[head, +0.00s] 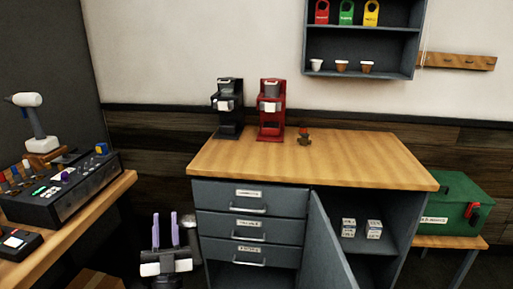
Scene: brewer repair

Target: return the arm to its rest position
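My gripper (165,215) is low in the head view, in front of the left side of the wooden-topped cabinet (320,155). Its two purple fingers point up, with a gap between them and nothing held. The white and black gripper body shows below the fingers. Most of the rest of my arm is out of view.
A black brewer (228,108) and a red brewer (270,110) stand on the cabinet, beside a small brown object (304,138). The cabinet door (331,245) hangs open. A workbench (75,225) with a control box (65,190) stands left; a green toolbox (450,200) stands right.

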